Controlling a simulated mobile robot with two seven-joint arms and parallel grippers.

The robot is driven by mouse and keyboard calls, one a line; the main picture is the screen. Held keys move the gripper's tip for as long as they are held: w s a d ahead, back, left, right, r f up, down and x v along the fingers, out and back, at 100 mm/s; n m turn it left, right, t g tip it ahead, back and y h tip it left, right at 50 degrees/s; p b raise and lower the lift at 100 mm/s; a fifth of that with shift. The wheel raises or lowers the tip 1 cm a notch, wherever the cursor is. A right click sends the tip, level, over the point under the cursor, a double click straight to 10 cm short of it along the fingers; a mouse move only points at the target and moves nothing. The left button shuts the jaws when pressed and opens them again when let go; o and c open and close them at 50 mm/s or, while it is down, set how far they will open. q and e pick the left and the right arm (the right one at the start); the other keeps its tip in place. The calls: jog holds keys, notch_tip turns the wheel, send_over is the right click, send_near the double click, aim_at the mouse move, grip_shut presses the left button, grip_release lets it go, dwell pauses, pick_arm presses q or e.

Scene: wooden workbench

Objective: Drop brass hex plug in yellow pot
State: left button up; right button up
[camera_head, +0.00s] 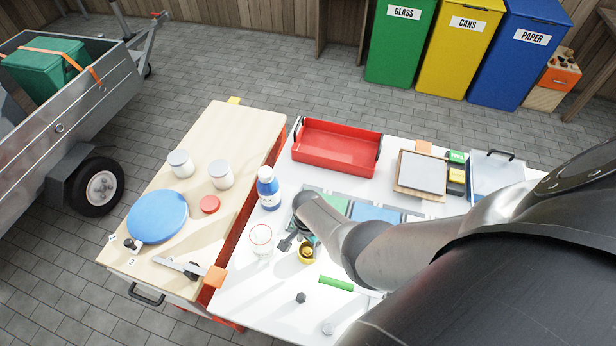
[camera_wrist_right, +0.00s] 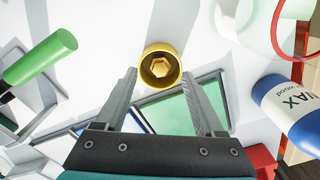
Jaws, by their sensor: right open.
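The yellow pot (camera_head: 306,258) stands on the white bench top, below the end of my right arm in the head view. In the right wrist view the pot (camera_wrist_right: 146,79) shows from above, just beyond my fingertips. The brass hex plug (camera_wrist_right: 160,66) is inside the pot, its six-sided outline visible within the rim. My right gripper (camera_wrist_right: 158,78) is open, with nothing between its fingers; in the head view (camera_head: 296,240) it is small and partly hidden by my own arm. My left gripper is not in view.
A blue-and-white bottle (camera_head: 268,188) and a clear red-rimmed container (camera_head: 261,241) stand left of the pot. A green-handled tool (camera_head: 336,284) and a dark nut-like piece (camera_head: 300,298) lie in front. A red tray (camera_head: 337,146) is at the back.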

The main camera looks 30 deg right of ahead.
aim_at(308, 250)
notch_tip(308, 250, up, 3)
jog(key=p, duration=0.3)
jog(key=shift+f+b, duration=0.15)
jog(key=shift+b, duration=0.15)
jog(key=shift+r+b, duration=0.3)
jog(key=shift+r, duration=0.8)
notch_tip(308, 250, up, 2)
jog(key=shift+r+p, duration=0.1)
jog(key=shift+p, duration=0.25)
jog(key=shift+s, duration=0.1)
